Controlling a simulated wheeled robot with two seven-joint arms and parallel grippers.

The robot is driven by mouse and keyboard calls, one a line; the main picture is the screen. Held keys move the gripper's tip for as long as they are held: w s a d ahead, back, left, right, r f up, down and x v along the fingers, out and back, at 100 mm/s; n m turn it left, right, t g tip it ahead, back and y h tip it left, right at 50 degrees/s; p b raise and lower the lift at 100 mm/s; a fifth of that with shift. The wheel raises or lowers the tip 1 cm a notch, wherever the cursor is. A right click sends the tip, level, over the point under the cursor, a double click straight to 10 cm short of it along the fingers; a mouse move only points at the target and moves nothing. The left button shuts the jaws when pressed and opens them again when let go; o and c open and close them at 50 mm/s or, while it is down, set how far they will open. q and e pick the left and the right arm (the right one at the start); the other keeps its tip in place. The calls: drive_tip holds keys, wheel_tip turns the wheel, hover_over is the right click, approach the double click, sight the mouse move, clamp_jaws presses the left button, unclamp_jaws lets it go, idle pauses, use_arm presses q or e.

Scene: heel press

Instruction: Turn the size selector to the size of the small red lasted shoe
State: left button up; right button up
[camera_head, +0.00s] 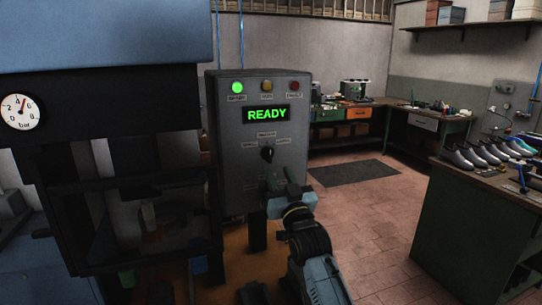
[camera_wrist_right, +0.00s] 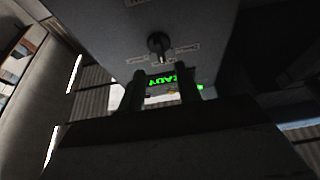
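The size selector is a dark knob (camera_head: 267,153) on the grey control box (camera_head: 226,128), below the green READY display. Several small labels surround it, too small to read surely. In the upside-down right wrist view, the knob (camera_wrist_right: 158,43) points toward the display side. My right gripper (camera_head: 281,181) is just below and in front of the knob, apart from it. Its two fingers (camera_wrist_right: 161,90) are spread with nothing between them. My left gripper is not in view. I cannot make out a red shoe; several grey and blue shoes (camera_head: 484,151) stand on the right bench.
The dark press frame (camera_head: 110,168) with a pressure gauge (camera_head: 20,111) stands close on the left. A green lamp (camera_head: 237,88) is lit on the box. A green workbench (camera_head: 463,220) is on the right. Open tiled floor (camera_head: 362,225) lies between.

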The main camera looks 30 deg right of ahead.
sight(270, 156)
drive_tip(key=p+x, duration=0.1)
drive_tip(key=x, duration=0.6)
drive_tip(key=shift+w, duration=0.25)
clamp_jaws()
